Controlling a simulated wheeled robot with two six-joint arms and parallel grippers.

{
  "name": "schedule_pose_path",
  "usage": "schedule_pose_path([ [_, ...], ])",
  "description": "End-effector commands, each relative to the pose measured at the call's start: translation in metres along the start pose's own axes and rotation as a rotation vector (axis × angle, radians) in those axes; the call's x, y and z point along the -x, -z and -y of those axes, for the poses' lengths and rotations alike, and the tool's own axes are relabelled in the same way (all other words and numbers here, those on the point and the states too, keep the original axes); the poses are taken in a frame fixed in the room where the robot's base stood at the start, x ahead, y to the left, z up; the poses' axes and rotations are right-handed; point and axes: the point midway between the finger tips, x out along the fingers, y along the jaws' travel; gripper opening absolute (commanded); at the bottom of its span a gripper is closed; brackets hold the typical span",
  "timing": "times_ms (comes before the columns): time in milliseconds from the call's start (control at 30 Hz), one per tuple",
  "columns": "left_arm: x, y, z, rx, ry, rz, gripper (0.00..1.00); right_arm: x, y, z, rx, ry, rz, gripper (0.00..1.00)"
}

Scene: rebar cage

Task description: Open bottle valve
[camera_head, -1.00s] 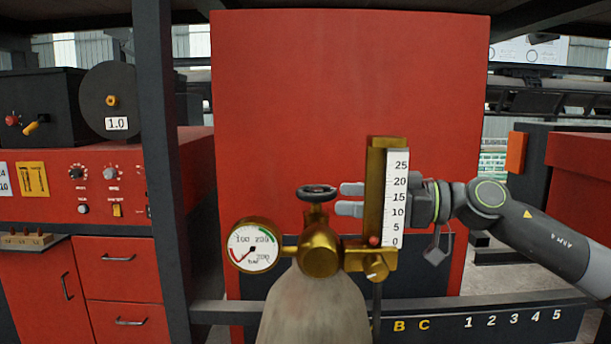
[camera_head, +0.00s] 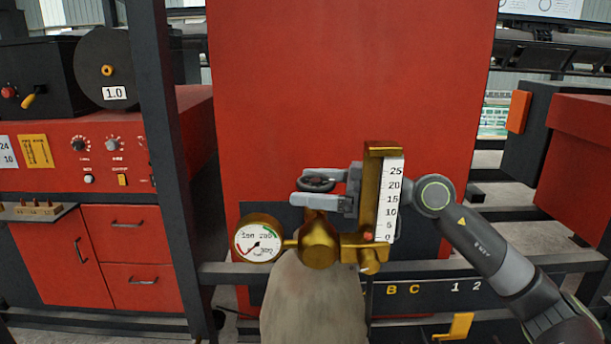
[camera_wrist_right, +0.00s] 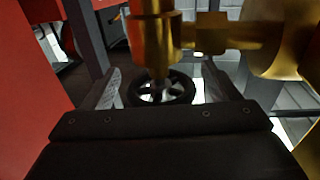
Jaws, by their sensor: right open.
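The bottle valve's dark round handwheel (camera_head: 316,184) sits on top of the brass valve body (camera_head: 319,243), above the grey gas bottle (camera_head: 314,300). My right gripper (camera_head: 312,186) is open, with its two grey fingers on either side of the handwheel. The wrist view shows the handwheel (camera_wrist_right: 162,88) between the two open fingers (camera_wrist_right: 163,90); I cannot tell whether they touch it. The brass flow gauge with its white scale (camera_head: 391,200) partly hides my right gripper and wrist. A round pressure gauge (camera_head: 258,243) is at the valve's left. My left gripper is not in view.
A red panel (camera_head: 300,90) stands behind the bottle. A dark post (camera_head: 160,150) and a red control cabinet (camera_head: 90,165) are at the left. A dark rail (camera_head: 420,290) with letters and numbers runs behind the bottle at lower right.

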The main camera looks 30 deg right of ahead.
Motion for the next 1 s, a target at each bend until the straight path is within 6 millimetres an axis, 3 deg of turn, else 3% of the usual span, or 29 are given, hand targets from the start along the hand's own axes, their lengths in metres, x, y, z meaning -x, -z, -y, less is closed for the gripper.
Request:
schedule_pose_path([
  [200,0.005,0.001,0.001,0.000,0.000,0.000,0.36,-0.013,0.001,0.000,-0.002,0.000,-0.001,0.82],
  [600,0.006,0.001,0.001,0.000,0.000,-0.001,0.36,-0.016,0.000,0.000,-0.001,-0.002,0.001,0.82],
  [933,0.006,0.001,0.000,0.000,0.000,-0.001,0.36,-0.015,0.000,0.000,-0.001,-0.002,0.001,0.39],
  [1000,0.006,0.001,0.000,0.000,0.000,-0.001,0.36,-0.015,0.000,0.000,-0.001,-0.002,0.001,0.38],
])
